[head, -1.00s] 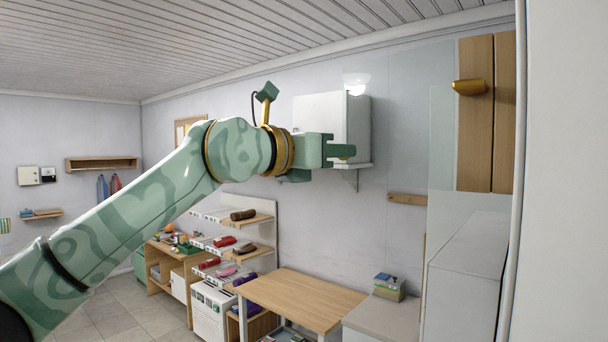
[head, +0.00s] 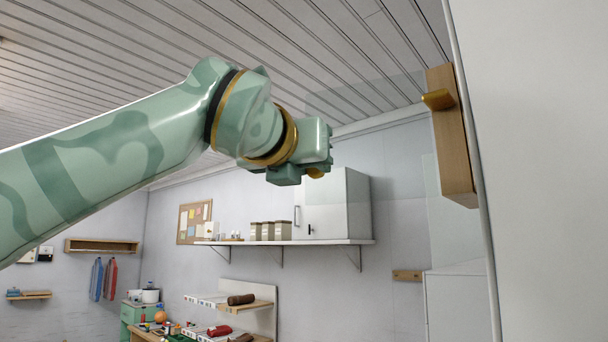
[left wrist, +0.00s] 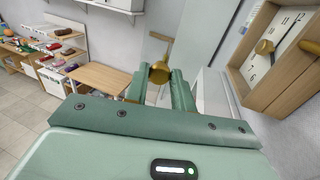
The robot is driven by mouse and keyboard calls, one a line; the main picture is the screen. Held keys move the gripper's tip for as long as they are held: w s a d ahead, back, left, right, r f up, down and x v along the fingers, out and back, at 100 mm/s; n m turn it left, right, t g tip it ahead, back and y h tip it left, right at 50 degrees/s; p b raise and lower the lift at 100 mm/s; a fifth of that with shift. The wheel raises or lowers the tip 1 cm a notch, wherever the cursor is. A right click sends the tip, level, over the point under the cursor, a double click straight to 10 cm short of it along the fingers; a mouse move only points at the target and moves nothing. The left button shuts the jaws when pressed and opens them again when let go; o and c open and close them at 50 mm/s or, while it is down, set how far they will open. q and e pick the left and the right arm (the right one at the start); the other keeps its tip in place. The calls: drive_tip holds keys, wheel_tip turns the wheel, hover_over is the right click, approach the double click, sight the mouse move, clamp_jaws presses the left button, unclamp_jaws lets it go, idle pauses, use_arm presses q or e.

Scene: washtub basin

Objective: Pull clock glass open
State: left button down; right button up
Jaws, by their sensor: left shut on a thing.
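The clock is a wooden case (head: 452,140) at the right of the head view, seen from its edge, with a brass piece (head: 437,99) sticking out. The clear glass (left wrist: 154,46) stands swung out from the case and is hard to see. My left gripper (head: 318,168) is shut on the brass knob (left wrist: 160,72), away to the left of the case. The knob's tip also shows in the head view (head: 316,173). My right gripper is not in view.
A tall pale surface (head: 545,170) fills the right side, close by. A wall shelf (head: 290,242) with a white cabinet (head: 338,205) and canisters is behind my left arm. A wooden table (left wrist: 98,80) stands lower down in the left wrist view. Open room lies to the left.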

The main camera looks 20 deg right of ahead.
use_arm(q)
drive_tip(key=c, duration=1.2)
unclamp_jaws()
drive_tip(key=b+v, duration=0.5)
drive_tip(key=v, duration=1.1)
drive_tip(key=shift+s, duration=0.1)
